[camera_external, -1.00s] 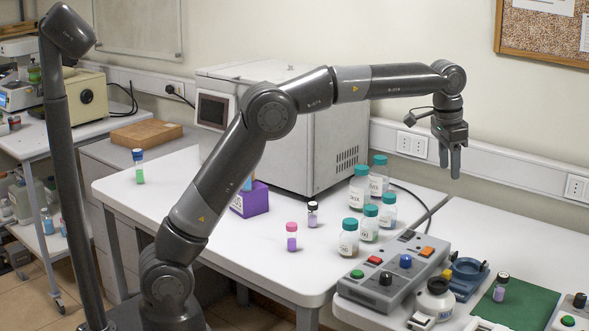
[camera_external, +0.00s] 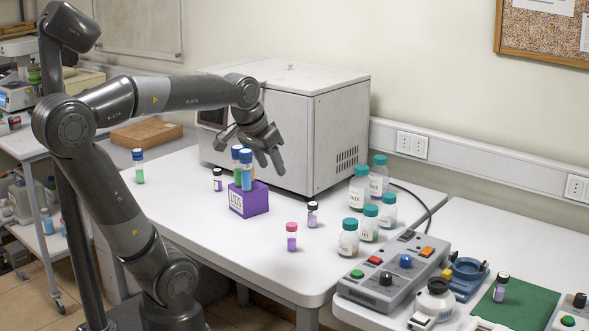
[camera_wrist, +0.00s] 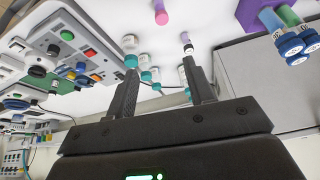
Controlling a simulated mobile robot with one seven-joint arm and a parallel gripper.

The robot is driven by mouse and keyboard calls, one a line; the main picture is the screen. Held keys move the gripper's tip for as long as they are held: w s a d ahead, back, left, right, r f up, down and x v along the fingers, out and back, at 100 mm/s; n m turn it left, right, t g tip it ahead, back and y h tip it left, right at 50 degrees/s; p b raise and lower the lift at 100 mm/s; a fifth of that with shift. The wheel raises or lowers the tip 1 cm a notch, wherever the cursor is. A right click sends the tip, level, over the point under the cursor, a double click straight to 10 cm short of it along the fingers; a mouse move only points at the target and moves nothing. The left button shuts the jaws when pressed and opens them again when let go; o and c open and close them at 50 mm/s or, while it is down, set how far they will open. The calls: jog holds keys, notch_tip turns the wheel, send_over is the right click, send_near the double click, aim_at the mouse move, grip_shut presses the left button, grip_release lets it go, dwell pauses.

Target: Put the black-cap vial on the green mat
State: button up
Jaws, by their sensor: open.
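Small vials with black caps and purple contents stand on the white table: one (camera_external: 312,215) right of the purple block and one (camera_external: 217,181) left of it. Another black-cap vial (camera_external: 501,288) stands on the green mat (camera_external: 528,307) at the lower right. My gripper (camera_external: 271,165) is open and empty, tilted above the table, just right of the blue-cap vials in the purple block. In the wrist view, a black-cap vial (camera_wrist: 186,43) shows beyond the fingertips of my gripper (camera_wrist: 161,67), nearer the right finger.
A purple block (camera_external: 250,200) holds blue-cap vials. A pink-cap vial (camera_external: 291,237) stands near the table's front. Several teal-cap bottles (camera_external: 348,240) stand at the right. A grey control box (camera_external: 395,270) lies before the mat. A large white box-shaped machine (camera_external: 300,120) stands behind my gripper.

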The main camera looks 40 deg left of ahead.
jog(key=s+a+f+n, duration=0.1)
jog(key=s+a+f, duration=0.2)
jog(key=s+f, duration=0.3)
jog(key=shift+s+a+n+t, duration=0.25)
jog(key=shift+s+n+t, duration=0.05)
jog(key=shift+s, duration=0.15)
dwell(0.8)
